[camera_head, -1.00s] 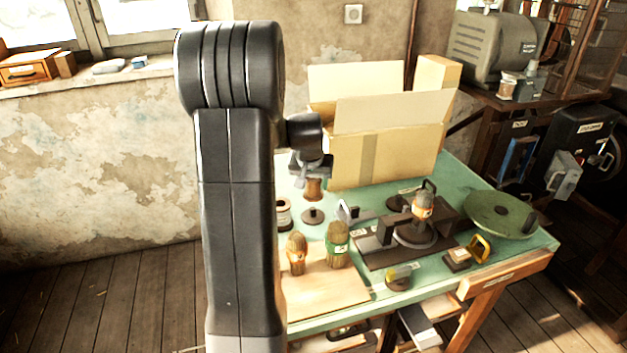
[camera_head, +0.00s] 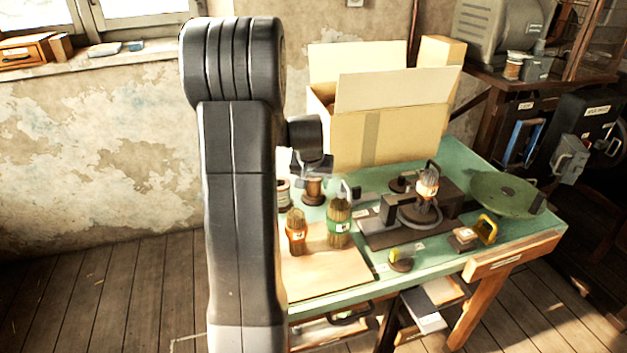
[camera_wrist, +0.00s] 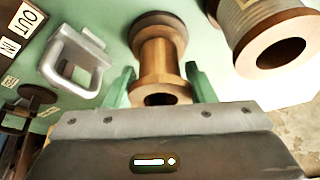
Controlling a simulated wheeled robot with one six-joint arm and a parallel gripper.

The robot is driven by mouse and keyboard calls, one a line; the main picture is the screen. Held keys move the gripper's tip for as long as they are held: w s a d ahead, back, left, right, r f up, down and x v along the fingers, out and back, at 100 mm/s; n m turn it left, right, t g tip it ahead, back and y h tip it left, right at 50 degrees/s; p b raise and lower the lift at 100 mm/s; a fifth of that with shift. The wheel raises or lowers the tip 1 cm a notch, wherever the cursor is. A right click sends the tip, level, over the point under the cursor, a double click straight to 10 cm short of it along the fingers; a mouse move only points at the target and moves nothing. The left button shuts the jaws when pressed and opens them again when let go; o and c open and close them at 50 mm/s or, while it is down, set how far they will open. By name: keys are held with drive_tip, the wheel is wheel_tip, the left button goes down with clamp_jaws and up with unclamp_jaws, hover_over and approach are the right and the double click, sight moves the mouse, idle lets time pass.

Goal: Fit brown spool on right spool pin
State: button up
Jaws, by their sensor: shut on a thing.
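The brown spool (camera_head: 315,187) is upright at the back left of the green bench, under my gripper (camera_head: 312,174). In the wrist view, the spool (camera_wrist: 160,58) is between the two green fingers of my gripper (camera_wrist: 160,84), which is shut on it. Its near end shows a dark hole. A dark round base (camera_head: 313,200), seemingly that of the right spool pin, is directly below the spool, and the two look touching or nearly so. The pin's shaft is hidden, so I cannot tell how far the spool is around it.
A pale-thread spool (camera_head: 284,193) stands close by on the left, also in the wrist view (camera_wrist: 262,22). A grey metal bracket (camera_wrist: 76,62) is on the other side. Brush-filled jars (camera_head: 338,222) stand in front on a board (camera_head: 325,275). An open cardboard box (camera_head: 390,130) is behind.

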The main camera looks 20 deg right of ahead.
drive_tip(key=o, duration=1)
drive_tip(key=shift+o, duration=0.2)
drive_tip(key=shift+r, duration=0.15)
drive_tip(key=v, duration=1.3)
drive_tip(key=shift+r, duration=0.3)
drive_tip(key=shift+a, duration=0.15)
wheel_tip(320, 180, up, 8)
drive_tip(key=p, duration=0.6)
drive_tip(key=shift+f, duration=0.15)
